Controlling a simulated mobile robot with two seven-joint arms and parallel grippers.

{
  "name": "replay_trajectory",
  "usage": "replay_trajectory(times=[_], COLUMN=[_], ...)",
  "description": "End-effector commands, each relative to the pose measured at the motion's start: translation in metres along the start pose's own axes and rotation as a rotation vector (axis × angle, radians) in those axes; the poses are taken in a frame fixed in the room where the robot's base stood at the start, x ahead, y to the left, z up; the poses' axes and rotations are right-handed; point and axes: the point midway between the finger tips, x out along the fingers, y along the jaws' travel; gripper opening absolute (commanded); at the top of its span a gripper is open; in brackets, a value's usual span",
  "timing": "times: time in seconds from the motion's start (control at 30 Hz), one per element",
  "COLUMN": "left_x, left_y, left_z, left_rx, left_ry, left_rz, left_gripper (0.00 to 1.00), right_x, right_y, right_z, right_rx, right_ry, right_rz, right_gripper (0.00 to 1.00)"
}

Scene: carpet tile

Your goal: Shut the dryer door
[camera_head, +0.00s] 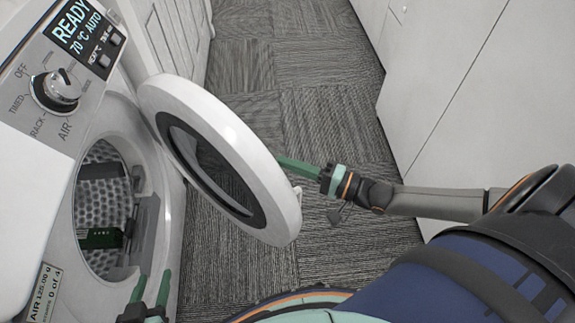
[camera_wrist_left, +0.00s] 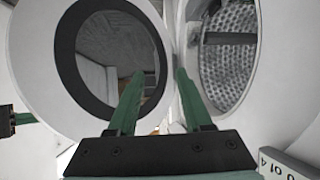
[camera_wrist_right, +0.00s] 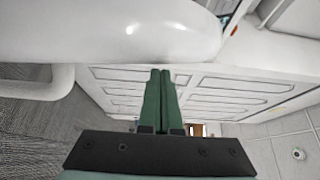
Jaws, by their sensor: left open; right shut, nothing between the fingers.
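The dryer (camera_head: 60,150) stands at the left in the head view. Its round white door (camera_head: 240,145) with a dark glass middle hangs open to the right of the drum opening (camera_head: 102,215). My right gripper (camera_head: 283,162) is shut and empty, its fingertips close to the outer face of the door; I cannot tell whether they touch. In the right wrist view the white door rim (camera_wrist_right: 110,35) lies just beyond the fingertips. My left gripper (camera_head: 153,290) is open and empty, low in front of the dryer. In the left wrist view its fingers (camera_wrist_left: 157,85) point toward the door and drum.
The control panel (camera_head: 85,75) has a knob and a lit display. White panelled furniture (camera_head: 175,35) stands behind the dryer. White cabinets (camera_head: 470,90) line the right side. Grey carpet floor (camera_head: 290,60) lies free between them. A label (camera_head: 45,292) is at the dryer's lower left.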

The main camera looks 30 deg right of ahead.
Motion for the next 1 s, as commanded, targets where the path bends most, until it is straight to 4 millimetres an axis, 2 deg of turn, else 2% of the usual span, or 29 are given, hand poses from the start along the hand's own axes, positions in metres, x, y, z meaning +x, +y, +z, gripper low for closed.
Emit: replay_trajectory(times=[0.13,0.57,0.67,0.73,1.0], left_x=[0.0,-0.002,-0.005,-0.007,-0.016], left_y=[0.001,0.001,0.002,0.006,0.014], left_z=[0.005,0.004,0.001,0.009,0.015], left_rx=[-0.006,-0.007,-0.011,-0.023,-0.047], left_ry=[-0.021,-0.026,-0.037,-0.073,-0.152], left_rz=[0.003,0.003,0.005,0.011,0.026], left_gripper=[0.5,0.5,0.5,0.5,0.5], right_x=[0.002,0.002,0.005,0.007,0.017], right_y=[0.0,0.0,-0.002,-0.002,-0.003], right_z=[0.009,0.013,0.022,0.033,0.077], right_rx=[0.001,0.002,0.006,0.009,0.01], right_ry=[0.0,0.005,0.021,0.039,0.111], right_rz=[0.001,0.0,-0.005,-0.008,-0.006], right_gripper=[0.0,0.0,0.0,0.0,0.0])
